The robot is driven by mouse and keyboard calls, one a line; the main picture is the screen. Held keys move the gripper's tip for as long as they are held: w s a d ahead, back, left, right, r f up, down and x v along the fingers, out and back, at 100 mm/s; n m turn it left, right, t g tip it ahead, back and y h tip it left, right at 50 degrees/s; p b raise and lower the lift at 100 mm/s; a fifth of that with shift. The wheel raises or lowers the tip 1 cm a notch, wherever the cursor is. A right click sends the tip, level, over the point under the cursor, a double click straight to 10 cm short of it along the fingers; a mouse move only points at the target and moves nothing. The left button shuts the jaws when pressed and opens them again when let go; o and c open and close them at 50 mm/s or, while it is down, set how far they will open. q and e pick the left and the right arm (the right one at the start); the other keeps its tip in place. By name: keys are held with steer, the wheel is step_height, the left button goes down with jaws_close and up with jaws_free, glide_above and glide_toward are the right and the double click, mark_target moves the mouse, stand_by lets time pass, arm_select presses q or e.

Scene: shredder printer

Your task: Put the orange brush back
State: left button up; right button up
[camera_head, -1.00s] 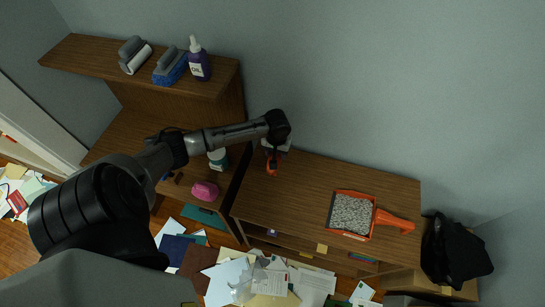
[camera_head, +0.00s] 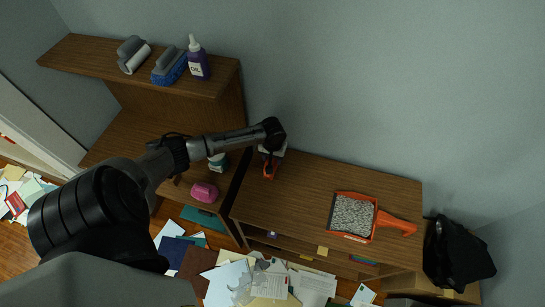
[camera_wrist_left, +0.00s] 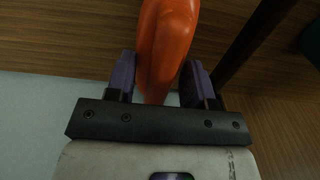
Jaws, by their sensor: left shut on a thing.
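The orange brush (camera_head: 268,171) shows as a small orange part just below my left gripper, at the left end of the wooden cabinet top. My left gripper (camera_head: 270,152) is shut on it. In the left wrist view, the orange handle (camera_wrist_left: 166,45) sits between the two purple fingers (camera_wrist_left: 160,82) and points away from the palm. The brush's bristles are hidden or too small to tell. An orange dustpan (camera_head: 398,223) with a speckled grey inside lies on the right part of the cabinet top. My right gripper is not in view.
The cabinet top (camera_head: 290,200) is bare between brush and dustpan. A wooden shelf at upper left holds an oil bottle (camera_head: 197,60), a blue brush (camera_head: 169,66) and a grey-and-white roller (camera_head: 134,55). A pink object (camera_head: 204,192) is left of the cabinet. Papers litter the floor.

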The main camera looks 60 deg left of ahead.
arm_select(q)
steer(key=shift+f, duration=0.1)
steer(key=o, duration=1)
